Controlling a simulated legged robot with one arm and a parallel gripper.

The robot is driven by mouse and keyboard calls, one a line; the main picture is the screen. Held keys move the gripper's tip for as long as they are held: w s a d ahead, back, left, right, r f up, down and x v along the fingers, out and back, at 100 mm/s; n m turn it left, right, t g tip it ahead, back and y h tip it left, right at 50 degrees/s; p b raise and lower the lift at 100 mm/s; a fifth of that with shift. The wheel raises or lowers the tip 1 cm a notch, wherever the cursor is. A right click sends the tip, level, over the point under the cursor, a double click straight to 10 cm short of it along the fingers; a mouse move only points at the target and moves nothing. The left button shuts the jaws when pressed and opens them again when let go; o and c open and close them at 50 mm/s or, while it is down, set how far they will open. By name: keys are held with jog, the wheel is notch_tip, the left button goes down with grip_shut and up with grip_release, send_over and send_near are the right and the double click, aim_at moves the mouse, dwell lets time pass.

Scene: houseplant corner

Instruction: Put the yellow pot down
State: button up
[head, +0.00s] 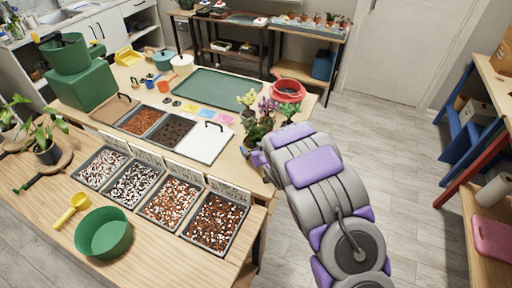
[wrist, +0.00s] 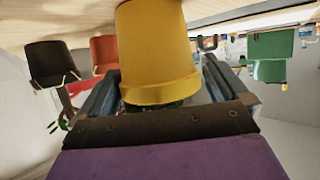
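The yellow pot (wrist: 158,50) fills the middle of the wrist view, rim downward in that picture, with a little green foliage below the rim. Dark fingers of my gripper (wrist: 160,88) flank it on both sides, and it appears held between them. In the head view my gripper (head: 257,157) is at the right end of the far table, beside a group of plants (head: 262,120). I cannot make out the yellow pot there; my arm and the plants may hide it. Whether its base touches a surface is not clear.
The far table carries a green tray (head: 225,95), a white board (head: 203,142) and a red round container (head: 288,90). The near table holds several soil-mix bins (head: 217,222) and a green bowl (head: 103,233). A dark pot (wrist: 50,62) and an orange pot (wrist: 104,52) show in the wrist view.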

jog(key=shift+s+d+r, duration=0.1)
jog(key=shift+d+r, duration=0.05)
jog(key=shift+d, duration=0.25)
jog(key=p+v, duration=0.2)
jog(key=v, duration=0.9)
jog(key=shift+s+d, duration=0.25)
jog(key=shift+d, duration=0.1)
